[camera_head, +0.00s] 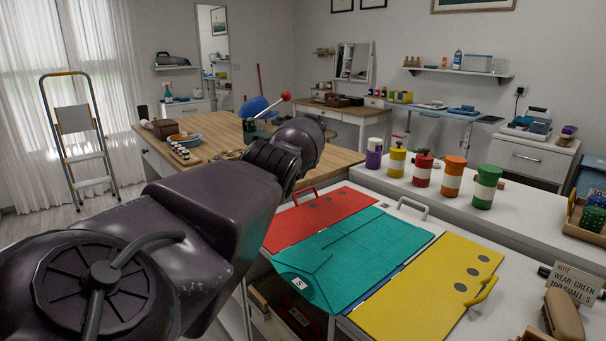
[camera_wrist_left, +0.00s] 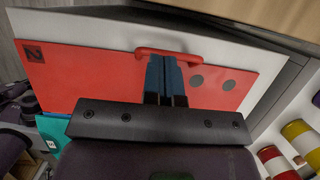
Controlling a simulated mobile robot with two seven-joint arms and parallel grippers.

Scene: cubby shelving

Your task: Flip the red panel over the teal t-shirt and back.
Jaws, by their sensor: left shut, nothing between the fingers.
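The red panel (camera_head: 297,226) lies flat on the white folding surface, left of the teal t-shirt (camera_head: 352,252). The t-shirt is spread flat, with an "S" tag at its near left corner. The red panel's handle (camera_head: 305,193) is on its outer left edge. In the left wrist view, the red panel (camera_wrist_left: 90,72) and its handle (camera_wrist_left: 152,51) show. My left gripper (camera_wrist_left: 165,62) is shut and empty, its fingertips at the handle; I cannot tell whether they touch it. In the head view my left arm hides this gripper. My right gripper is not in view.
A yellow panel (camera_head: 425,285) lies flat right of the shirt. A grey handle (camera_head: 413,207) stands at the far edge. Several colored canisters (camera_head: 453,179) stand on the white counter behind. A note sign (camera_head: 570,284) is at the lower right. A wooden table (camera_head: 230,135) is behind my left arm.

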